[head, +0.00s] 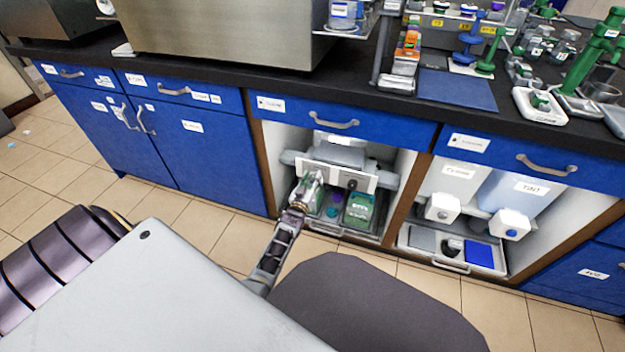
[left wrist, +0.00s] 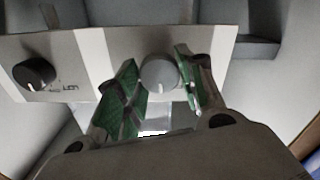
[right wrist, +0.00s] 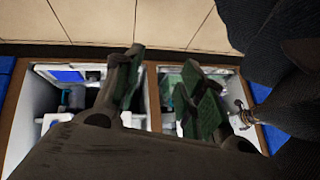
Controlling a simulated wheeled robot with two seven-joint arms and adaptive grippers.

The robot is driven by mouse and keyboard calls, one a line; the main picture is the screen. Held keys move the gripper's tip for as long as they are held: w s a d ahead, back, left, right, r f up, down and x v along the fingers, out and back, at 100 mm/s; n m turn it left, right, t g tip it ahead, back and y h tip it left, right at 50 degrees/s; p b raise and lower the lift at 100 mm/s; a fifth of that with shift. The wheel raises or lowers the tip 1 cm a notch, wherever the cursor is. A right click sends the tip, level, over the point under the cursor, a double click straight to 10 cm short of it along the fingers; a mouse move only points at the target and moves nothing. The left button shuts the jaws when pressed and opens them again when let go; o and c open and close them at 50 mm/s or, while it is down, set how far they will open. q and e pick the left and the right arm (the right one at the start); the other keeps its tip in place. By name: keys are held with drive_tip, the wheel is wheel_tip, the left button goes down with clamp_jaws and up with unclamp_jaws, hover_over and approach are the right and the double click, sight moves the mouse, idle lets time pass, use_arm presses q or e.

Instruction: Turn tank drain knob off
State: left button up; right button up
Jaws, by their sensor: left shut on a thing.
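A pale panel (head: 364,179) sits in the left open cabinet under the counter. In the left wrist view the panel (left wrist: 77,50) carries a light grey knob (left wrist: 160,72) and a black knob (left wrist: 35,74). The black knob also shows in the head view (head: 352,184). My left gripper (head: 308,186) is at the panel's left part in the head view and hides the grey knob there. In the left wrist view my left gripper (left wrist: 160,92) is shut on the grey knob, one green-padded finger on each side. My right gripper (right wrist: 163,90) is open and empty in the right wrist view.
A green-lidded container (head: 359,209) stands below the panel inside the cabinet. The right cabinet holds two tanks with white-housed taps (head: 443,207) above a tray (head: 437,262). A wooden divider (head: 411,198) separates the cabinets. The tiled floor in front is clear.

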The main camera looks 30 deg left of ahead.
use_arm(q)
drive_tip(key=shift+n+p, duration=0.65)
drive_tip(key=shift+n, duration=0.65)
drive_tip(key=shift+n+p, duration=0.35)
drive_tip(key=shift+n, duration=0.05)
drive_tip(key=shift+a+n+p, duration=0.1)
drive_tip(key=shift+n+p, duration=0.3)
drive_tip(key=shift+n, duration=0.8)
drive_tip(key=shift+f+n, duration=0.1)
drive_tip(key=shift+n, duration=1.1)
use_arm(e)
drive_tip(key=shift+n+g+h, duration=0.3)
drive_tip(key=shift+g+h, duration=0.1)
drive_tip(key=shift+g, duration=0.1)
drive_tip(key=shift+d+r, duration=0.15)
drive_tip(key=shift+r, duration=0.85)
drive_tip(key=shift+d+r, duration=0.2)
drive_tip(key=shift+r, duration=0.75)
drive_tip(key=shift+d+r, duration=0.15)
drive_tip(key=shift+r, duration=0.85)
use_arm(q)
drive_tip(key=shift+s, duration=0.1)
drive_tip(key=o, duration=1)
